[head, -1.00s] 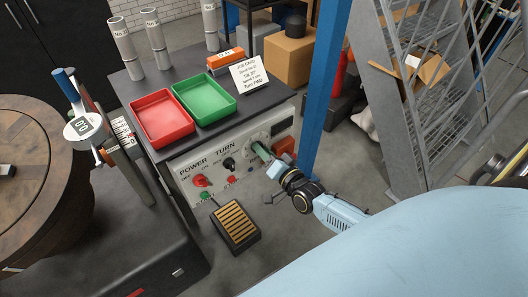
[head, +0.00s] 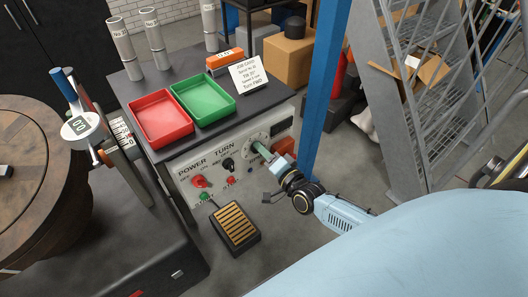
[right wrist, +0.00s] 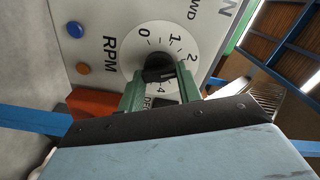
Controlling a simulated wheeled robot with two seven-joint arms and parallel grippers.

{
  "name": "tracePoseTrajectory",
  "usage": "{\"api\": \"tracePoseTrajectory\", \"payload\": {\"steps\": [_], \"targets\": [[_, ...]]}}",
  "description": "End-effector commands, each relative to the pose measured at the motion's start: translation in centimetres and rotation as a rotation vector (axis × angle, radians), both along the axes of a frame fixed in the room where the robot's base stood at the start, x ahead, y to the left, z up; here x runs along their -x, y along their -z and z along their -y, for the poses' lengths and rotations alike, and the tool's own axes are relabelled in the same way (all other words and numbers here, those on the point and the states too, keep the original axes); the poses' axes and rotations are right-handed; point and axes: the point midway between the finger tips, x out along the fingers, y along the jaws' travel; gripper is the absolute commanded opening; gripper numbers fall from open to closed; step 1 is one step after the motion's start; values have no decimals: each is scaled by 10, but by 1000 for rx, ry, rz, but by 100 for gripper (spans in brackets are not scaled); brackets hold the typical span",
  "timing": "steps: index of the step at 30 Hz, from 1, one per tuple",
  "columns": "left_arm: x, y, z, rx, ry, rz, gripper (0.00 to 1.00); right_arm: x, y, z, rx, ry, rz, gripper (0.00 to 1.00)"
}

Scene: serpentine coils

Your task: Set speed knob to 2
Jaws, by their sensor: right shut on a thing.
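The control panel (head: 190,172) is on the front of the dark bench. The round white speed dial (right wrist: 178,37), marked RPM, fills the middle of the right wrist view; its 0, 1, 2 and 4 show. The black speed knob (right wrist: 158,74) sits at the dial's centre, between the green fingers of my right gripper (right wrist: 160,84), which is shut on it. In the head view my right gripper (head: 263,151) is at the panel's right part and covers the knob. The knob's pointer is not clear. My left gripper is not in view.
The red POWER knob (head: 200,181) and black TURN knob (head: 228,163) are left of the dial. A red tray (head: 165,137), green tray (head: 229,108) and job card (head: 249,74) stand on top. A foot pedal (head: 235,226) lies below. A blue post (head: 322,90) rises right of the bench.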

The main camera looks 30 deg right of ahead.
Motion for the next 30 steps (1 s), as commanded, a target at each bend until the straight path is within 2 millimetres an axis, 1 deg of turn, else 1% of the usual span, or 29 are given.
{"api": "tracePoseTrajectory", "payload": {"steps": [1,2,6,7,16,20,23,30], "targets": [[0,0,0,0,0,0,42,0,0,0,1,0,0,12],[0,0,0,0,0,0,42,0,0,0,1,0,0,36],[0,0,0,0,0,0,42,0,0,0,1,0,0,54],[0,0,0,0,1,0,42,0,0,0,1,0,0,56],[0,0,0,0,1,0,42,2,0,0,1,0,-1,56],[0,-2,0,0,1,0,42,13,1,1,1,-1,-3,56],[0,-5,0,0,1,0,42,30,1,2,1,0,-4,56],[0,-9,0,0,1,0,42,83,0,7,1,-1,-5,56]]}}
